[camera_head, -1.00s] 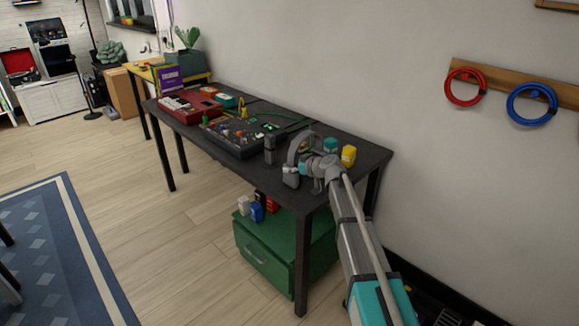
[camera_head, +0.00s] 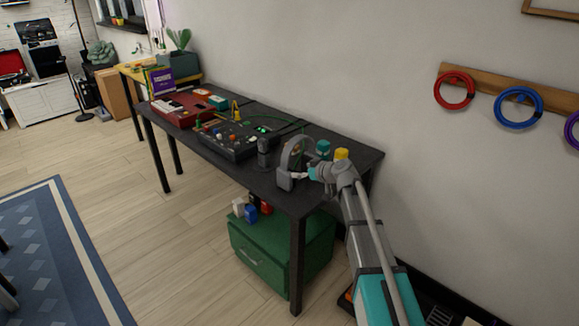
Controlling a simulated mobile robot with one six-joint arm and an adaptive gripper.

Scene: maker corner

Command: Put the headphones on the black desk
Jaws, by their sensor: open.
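The grey headphones (camera_head: 284,180) stand upright on the right part of the black desk (camera_head: 345,147), with the band arching upward. My gripper (camera_head: 304,174) is just right of them, at about the height of the ear cups. It is open, and its fingers are small and partly hidden by my own wrist. I cannot tell whether a fingertip still touches the headphones. Their right side is partly covered by my gripper.
A teal jar (camera_head: 323,149) and a yellow one (camera_head: 341,154) stand behind my wrist. A dark upright object (camera_head: 264,152) and a black mixer (camera_head: 228,144) stand to the left. A green drawer cabinet (camera_head: 270,245) is below the desk. The wall is close behind.

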